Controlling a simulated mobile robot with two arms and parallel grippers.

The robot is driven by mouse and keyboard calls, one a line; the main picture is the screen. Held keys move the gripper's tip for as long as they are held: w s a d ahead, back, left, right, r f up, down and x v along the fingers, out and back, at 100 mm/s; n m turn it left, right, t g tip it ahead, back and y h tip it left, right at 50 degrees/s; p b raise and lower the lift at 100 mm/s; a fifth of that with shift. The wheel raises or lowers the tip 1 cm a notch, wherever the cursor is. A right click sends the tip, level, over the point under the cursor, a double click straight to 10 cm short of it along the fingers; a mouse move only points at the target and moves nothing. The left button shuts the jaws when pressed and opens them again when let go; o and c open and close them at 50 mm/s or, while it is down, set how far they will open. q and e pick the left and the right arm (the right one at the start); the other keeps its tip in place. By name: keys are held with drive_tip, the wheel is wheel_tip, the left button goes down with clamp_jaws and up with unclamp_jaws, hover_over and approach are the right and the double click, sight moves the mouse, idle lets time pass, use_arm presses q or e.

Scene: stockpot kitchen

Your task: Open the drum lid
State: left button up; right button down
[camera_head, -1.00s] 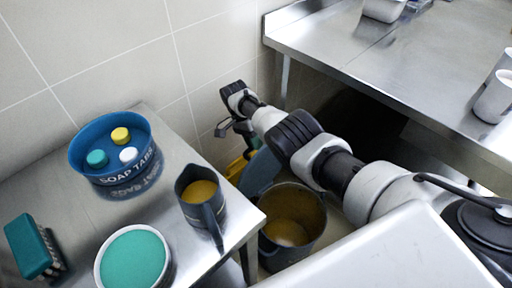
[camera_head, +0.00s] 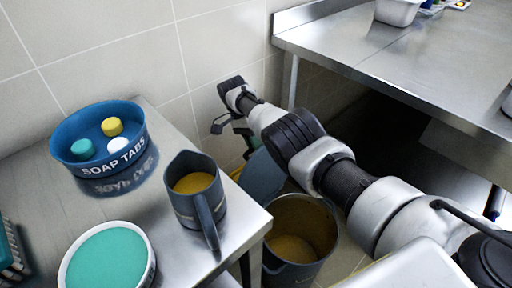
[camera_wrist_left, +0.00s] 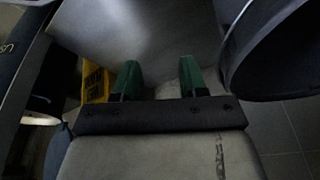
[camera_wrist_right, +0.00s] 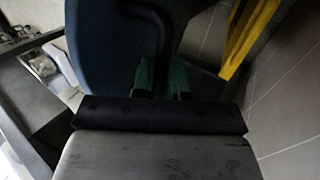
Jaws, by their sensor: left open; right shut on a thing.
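The drum (camera_head: 322,246) stands on the floor beside the steel table, its mouth uncovered and yellowish-brown contents inside. The blue lid (camera_head: 262,176) is tilted up steeply at the drum's far side; whether it touches the rim I cannot tell.
The left table (camera_head: 150,225) holds a blue soap-tabs tub (camera_head: 70,150), a dark jug (camera_head: 183,208) and a green-topped round container (camera_head: 108,262). A steel counter (camera_head: 400,75) stands at the right. A yellow object (camera_wrist_right: 250,35) is near the lid.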

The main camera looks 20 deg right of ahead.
use_arm(q)
drive_tip(key=shift+r, duration=0.85)
use_arm(e)
drive_tip(key=shift+s+f, duration=0.2)
drive_tip(key=shift+f, duration=0.15)
drive_tip(key=c, duration=1.1)
unclamp_jaws()
drive_tip(key=shift+w+d+f, duration=0.1)
drive_tip(key=shift+w, duration=0.05)
drive_tip(key=shift+r, duration=0.2)
drive_tip(key=shift+r, duration=0.1)
